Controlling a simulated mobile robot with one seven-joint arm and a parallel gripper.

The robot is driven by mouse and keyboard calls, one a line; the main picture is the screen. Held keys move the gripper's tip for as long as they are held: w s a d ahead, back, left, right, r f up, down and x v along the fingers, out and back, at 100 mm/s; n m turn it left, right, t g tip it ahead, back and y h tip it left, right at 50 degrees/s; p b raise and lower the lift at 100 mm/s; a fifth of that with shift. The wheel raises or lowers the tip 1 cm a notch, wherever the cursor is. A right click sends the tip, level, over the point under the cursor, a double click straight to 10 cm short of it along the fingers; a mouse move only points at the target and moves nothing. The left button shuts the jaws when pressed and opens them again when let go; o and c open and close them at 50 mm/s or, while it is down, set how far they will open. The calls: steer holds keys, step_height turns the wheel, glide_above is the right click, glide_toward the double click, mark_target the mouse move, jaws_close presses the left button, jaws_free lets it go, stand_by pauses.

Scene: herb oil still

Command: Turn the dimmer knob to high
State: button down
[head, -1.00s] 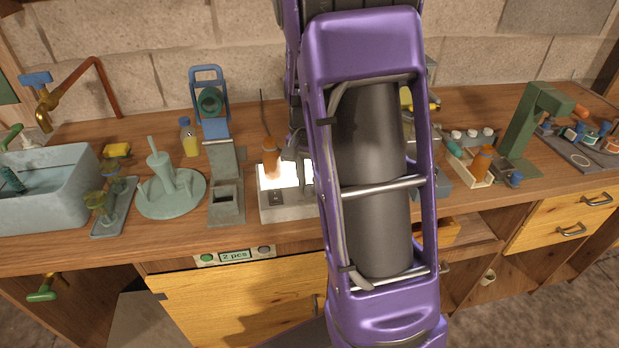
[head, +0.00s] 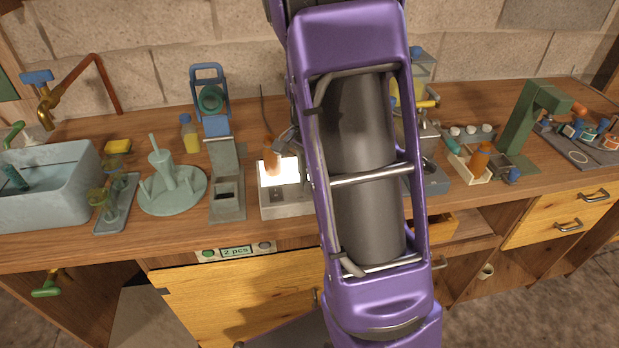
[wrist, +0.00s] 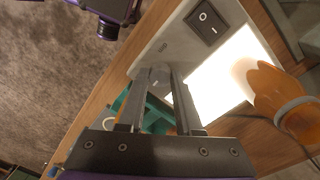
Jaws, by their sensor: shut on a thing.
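The light box (head: 285,205) is a pale grey unit on the bench with a bright white panel (head: 283,172). In the wrist view the box (wrist: 172,45) shows a black rocker switch (wrist: 207,22) and a small round grey dimmer knob (wrist: 159,80) on its near side. My gripper (wrist: 160,78) is shut on the knob, one finger on each side of it. In the head view my arm hides the knob and most of the gripper. The knob's setting cannot be read.
An orange-brown bottle (wrist: 280,95) is at the lit panel, close to the right of my fingers; it also shows in the head view (head: 269,155). A grey stand (head: 226,190) is left of the box. The bench's front edge runs close below it.

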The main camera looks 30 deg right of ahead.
steer(key=c, duration=0.6)
jaws_free()
steer(key=r, duration=1.7)
steer(key=shift+w+a+r, duration=0.15)
steer(key=shift+w+r, duration=0.05)
steer(key=shift+w, duration=0.15)
